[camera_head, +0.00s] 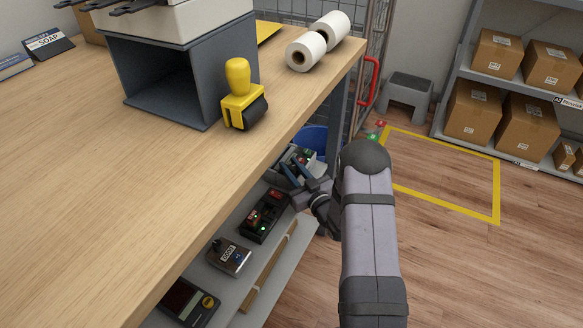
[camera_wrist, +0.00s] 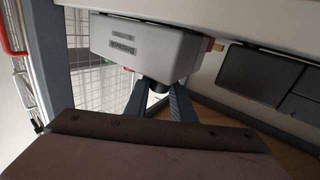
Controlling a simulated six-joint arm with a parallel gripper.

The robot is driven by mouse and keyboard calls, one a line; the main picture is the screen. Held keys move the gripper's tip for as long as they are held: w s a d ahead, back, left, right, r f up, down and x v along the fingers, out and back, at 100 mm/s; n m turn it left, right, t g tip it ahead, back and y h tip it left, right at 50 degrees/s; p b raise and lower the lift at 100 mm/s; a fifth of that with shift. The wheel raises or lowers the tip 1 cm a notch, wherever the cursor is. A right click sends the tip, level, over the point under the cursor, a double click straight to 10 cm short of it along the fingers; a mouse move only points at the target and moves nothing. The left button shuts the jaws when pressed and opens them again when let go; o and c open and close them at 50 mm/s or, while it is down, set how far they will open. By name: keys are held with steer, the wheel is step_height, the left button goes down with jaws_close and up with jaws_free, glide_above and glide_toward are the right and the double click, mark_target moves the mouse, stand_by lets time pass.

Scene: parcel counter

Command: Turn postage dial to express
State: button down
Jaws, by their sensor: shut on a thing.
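A grey boxy device (camera_wrist: 150,50) with a small printed label fills the upper middle of the wrist view. A dark round knob, which looks like the postage dial (camera_wrist: 157,86), sticks out of it. My gripper (camera_wrist: 158,98) has one finger on each side of this knob and is shut on it. In the head view my gripper (camera_head: 301,178) reaches the shelf under the counter, at a device with lit indicators (camera_head: 301,157). My fingers and arm partly cover that device there. The dial's markings and pointer cannot be read in either view.
The wooden counter top (camera_head: 110,150) overhangs the shelf. On the shelf are a black unit with lights (camera_head: 265,215), a small display box (camera_head: 229,257) and another device (camera_head: 188,302). A yellow-handled stamp (camera_head: 240,95) stands on the counter.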

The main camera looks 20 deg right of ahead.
mark_target(294, 170)
steer(key=shift+m+h, duration=0.5)
steer(key=shift+h, duration=0.3)
steer(key=c, duration=1.8)
jaws_free()
steer(key=shift+s+d+p, duration=0.25)
steer(key=shift+s+p, duration=0.1)
steer(key=shift+s, duration=1.5)
steer(key=shift+s+d+p, duration=0.2)
steer(key=shift+s+p, duration=0.15)
steer(key=shift+s, duration=1.45)
